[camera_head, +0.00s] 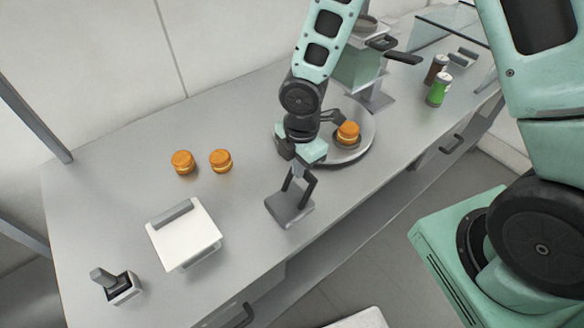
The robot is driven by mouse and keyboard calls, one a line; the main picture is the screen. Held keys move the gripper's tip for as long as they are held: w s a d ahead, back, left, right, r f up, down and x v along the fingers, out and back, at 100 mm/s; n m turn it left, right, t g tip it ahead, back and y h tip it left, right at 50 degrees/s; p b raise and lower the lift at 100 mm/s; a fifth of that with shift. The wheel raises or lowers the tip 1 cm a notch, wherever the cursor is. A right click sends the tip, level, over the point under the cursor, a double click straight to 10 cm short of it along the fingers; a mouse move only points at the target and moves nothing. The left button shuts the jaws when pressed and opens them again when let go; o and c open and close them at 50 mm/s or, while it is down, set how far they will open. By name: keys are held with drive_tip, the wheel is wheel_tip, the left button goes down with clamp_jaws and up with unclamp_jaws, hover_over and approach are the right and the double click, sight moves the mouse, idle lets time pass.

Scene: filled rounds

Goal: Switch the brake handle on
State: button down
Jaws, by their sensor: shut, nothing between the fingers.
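Two lever-like devices are on the grey counter, and I cannot tell for certain which is the brake handle. One is a dark grey square block (289,208) with dark upright bars (310,186) at the counter's front edge. The other is a small box with a grey lever (104,278) tilted to the left, at the front left. My gripper (298,173) points down with its fingers shut and empty, right at the upper part of the dark bars. Whether it touches them I cannot tell. My gripper hides part of the bars.
A round grey tray (365,150) with an orange-brown round item (348,132) lies just behind my gripper. Two similar items (182,162) (221,160) and a white-topped box (184,236) stand to the left. A machine (358,68), a green can (438,90) and a brown can (436,68) are at the back right.

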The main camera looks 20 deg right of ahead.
drive_tip(key=shift+w+d+f, duration=0.1)
drive_tip(key=shift+d+f, duration=0.05)
drive_tip(key=shift+d, duration=0.35)
drive_tip(key=shift+w+d+f, duration=0.1)
drive_tip(key=shift+d+f, duration=0.05)
drive_tip(key=shift+d, duration=0.3)
drive_tip(key=shift+d+f, duration=0.1)
drive_tip(key=shift+s, duration=0.1)
drive_tip(key=s+a+r+p, duration=0.1)
drive_tip(key=a+r+p, duration=0.15)
drive_tip(key=a, duration=0.25)
drive_tip(key=w+d+r+b, duration=0.1)
drive_tip(key=w+d+r, duration=0.1)
drive_tip(key=d+r, duration=0.4)
drive_tip(key=shift+d+r+b, duration=0.3)
drive_tip(key=shift+d+r, duration=0.05)
drive_tip(key=shift+r, duration=0.15)
drive_tip(key=s+a+m+b, duration=0.4)
drive_tip(key=s+m, duration=0.3)
drive_tip(key=s, duration=0.3)
drive_tip(key=s+a+m+b, duration=0.3)
drive_tip(key=s+m+b, duration=0.3)
drive_tip(key=s, duration=0.3)
drive_tip(key=shift+s+a+r+m+b, duration=0.25)
drive_tip(key=shift+s+a+m+b, duration=0.15)
drive_tip(key=shift+b, duration=0.05)
